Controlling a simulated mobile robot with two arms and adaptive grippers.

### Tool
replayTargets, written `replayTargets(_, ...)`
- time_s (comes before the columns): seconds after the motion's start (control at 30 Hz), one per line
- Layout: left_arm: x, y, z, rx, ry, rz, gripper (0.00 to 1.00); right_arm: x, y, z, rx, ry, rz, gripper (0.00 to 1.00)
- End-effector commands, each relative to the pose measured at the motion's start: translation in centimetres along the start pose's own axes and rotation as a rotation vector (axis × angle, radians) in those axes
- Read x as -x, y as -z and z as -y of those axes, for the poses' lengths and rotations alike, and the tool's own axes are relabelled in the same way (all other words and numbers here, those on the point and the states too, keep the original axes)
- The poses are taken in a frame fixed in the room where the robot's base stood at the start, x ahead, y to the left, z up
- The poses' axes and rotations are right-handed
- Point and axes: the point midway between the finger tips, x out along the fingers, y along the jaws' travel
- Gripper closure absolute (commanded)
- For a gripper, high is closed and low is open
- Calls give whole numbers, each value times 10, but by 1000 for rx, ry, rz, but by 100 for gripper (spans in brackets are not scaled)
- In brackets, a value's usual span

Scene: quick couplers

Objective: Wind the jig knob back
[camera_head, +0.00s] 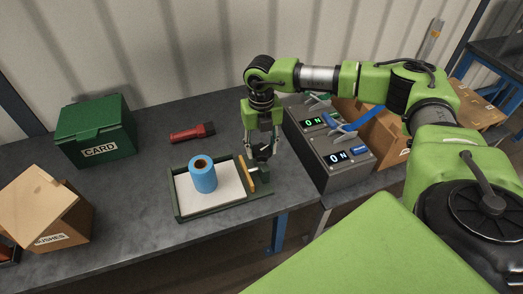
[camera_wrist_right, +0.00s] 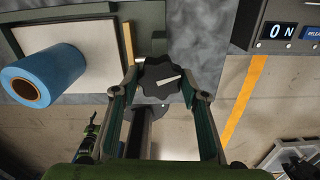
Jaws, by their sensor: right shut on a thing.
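The jig (camera_head: 178,211) is a green tray with a white bed near the front edge of the bench. A blue roll (camera_head: 203,177) with a brown core stands on it, beside a yellow bar (camera_head: 246,174). The jig knob (camera_wrist_right: 161,78) is dark and lobed with a pale pointer line, at the jig's right side. My right gripper (camera_wrist_right: 163,98) is shut on the knob, a finger on each side. In the head view my right gripper (camera_head: 262,150) hangs down over the jig's right end and mostly hides the knob.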

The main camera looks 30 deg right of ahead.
Motion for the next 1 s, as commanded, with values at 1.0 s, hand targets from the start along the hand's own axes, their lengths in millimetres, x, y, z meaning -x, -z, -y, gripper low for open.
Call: replayTargets(1.0, -67, -6, -1, 1, 1, 0, 43, -2, 0, -1, 946, -1, 2, 81)
